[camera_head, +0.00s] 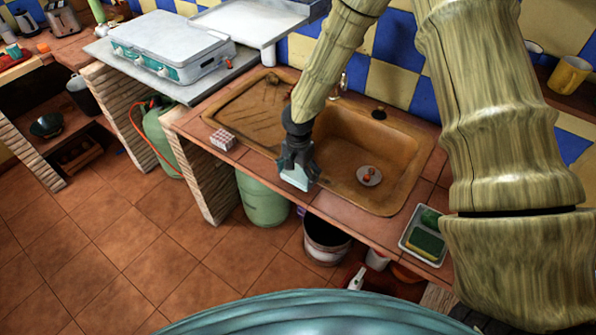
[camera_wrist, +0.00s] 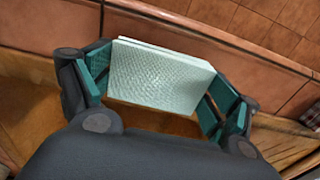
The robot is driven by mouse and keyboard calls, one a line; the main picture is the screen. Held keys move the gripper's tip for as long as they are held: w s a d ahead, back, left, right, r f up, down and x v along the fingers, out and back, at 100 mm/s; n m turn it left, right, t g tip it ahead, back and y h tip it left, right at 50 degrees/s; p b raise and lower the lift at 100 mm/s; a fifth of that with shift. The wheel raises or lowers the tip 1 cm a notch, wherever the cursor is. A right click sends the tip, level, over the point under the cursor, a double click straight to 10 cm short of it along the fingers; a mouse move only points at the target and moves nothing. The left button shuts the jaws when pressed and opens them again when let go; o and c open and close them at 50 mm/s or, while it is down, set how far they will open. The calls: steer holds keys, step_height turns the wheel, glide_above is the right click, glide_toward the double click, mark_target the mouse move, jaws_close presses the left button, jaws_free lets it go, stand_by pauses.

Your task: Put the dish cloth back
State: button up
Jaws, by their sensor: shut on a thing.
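The dish cloth is a pale, folded, textured block (camera_wrist: 160,78) between the teal finger pads in the wrist view. In the head view the cloth (camera_head: 296,178) looks light blue and hangs just below the fingers. My gripper (camera_wrist: 158,88) is shut on it, with one finger at each end. In the head view my gripper (camera_head: 297,160) is over the front left edge of the brown sink (camera_head: 340,150). I cannot tell whether the cloth touches the counter edge.
A tray with a green sponge (camera_head: 428,243) is at the counter's right front. A small red and white box (camera_head: 222,139) sits left of the sink. A bucket (camera_head: 325,240) and green gas bottle (camera_head: 262,200) stand below.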

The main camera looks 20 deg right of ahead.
mark_target(298, 173)
steer(key=shift+w+f, duration=0.15)
steer(key=shift+f, duration=0.1)
steer(key=shift+f, duration=0.2)
steer(key=o, duration=0.8)
steer(key=shift+c, duration=0.2)
steer(key=shift+r, duration=0.1)
step_height(298, 173, up, 12)
steer(key=b, duration=0.2)
steer(key=shift+r+b, duration=0.2)
steer(key=shift+b, duration=0.2)
